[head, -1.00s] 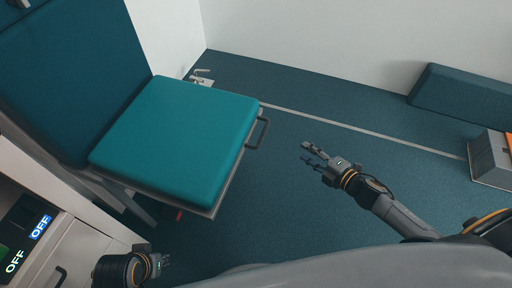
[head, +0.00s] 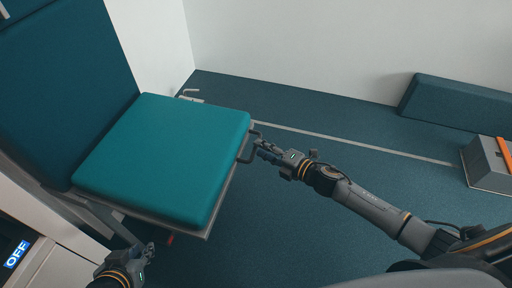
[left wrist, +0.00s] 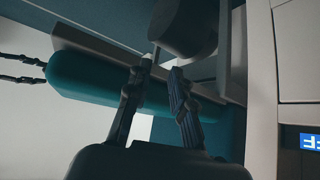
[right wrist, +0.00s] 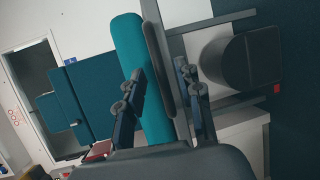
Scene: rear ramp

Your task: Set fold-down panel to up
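The fold-down panel is a teal padded seat (head: 165,160), lying roughly flat, open out from its teal backrest (head: 65,85). A dark bar handle (head: 249,146) sits on its outer right edge. My right gripper (head: 262,150) is open at this handle. In the right wrist view the dark handle (right wrist: 158,70) shows between the spread fingers (right wrist: 160,72), beside the teal panel (right wrist: 130,35); contact cannot be told. My left gripper (head: 148,252) is low, below the panel's near edge. In the left wrist view its fingers (left wrist: 158,75) are apart and empty, with the panel (left wrist: 90,85) behind.
A white cabinet with an OFF display (head: 17,254) stands at lower left. A grey box with an orange strap (head: 485,160) and a teal bench block (head: 455,103) are at right.

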